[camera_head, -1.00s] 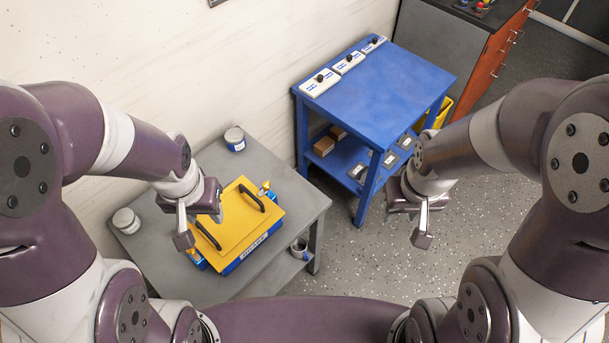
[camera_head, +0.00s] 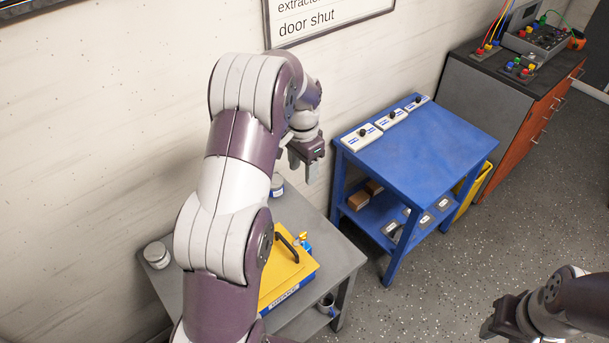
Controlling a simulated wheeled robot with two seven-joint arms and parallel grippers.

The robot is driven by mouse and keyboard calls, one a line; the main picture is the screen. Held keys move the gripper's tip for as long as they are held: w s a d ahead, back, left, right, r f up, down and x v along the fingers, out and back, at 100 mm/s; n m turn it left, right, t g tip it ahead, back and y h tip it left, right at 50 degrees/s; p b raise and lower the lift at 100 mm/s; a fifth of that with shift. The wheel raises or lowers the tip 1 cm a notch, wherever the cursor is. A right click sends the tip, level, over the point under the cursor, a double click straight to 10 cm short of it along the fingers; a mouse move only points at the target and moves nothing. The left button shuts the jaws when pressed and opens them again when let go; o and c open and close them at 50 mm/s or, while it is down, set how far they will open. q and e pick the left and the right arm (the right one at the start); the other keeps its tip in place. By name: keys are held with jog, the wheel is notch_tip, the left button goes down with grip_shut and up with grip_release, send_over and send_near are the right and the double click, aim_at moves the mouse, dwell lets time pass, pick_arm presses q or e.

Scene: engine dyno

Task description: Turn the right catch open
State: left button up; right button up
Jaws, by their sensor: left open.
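A blue box with a yellow lid (camera_head: 286,275) and a dark handle (camera_head: 287,246) sits on a grey table (camera_head: 347,262). A small brass-coloured catch (camera_head: 302,237) shows at the lid's right side; its exact turn is too small to tell. My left arm hides the left part of the box and any catch there. My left gripper (camera_head: 312,172) is open and empty, raised beyond the box near the wall, pointing down, apart from the catch. My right gripper (camera_head: 486,330) is low at the bottom right over the floor, far from the box; its jaws are unclear.
A pale tin (camera_head: 157,255) stands at the table's left, another tin (camera_head: 277,186) at its back and a metal cup (camera_head: 326,304) below its right edge. A blue cart (camera_head: 430,150) with switch boxes stands to the right. Floor between cart and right arm is clear.

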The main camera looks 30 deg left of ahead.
pick_arm(q)
jog(key=b, duration=1.1)
send_near(303, 233)
jog(key=shift+s+f, duration=0.15)
jog(key=shift+s, duration=0.05)
jog(key=f, duration=0.7)
jog(key=shift+w, duration=0.2)
jog(key=shift+s+f, duration=0.1)
jog(key=shift+f, duration=0.6)
pick_arm(e)
notch_tip(303, 233, down, 14)
pick_arm(q)
grip_shut()
pick_arm(e)
jog(key=shift+s+d, duration=0.1)
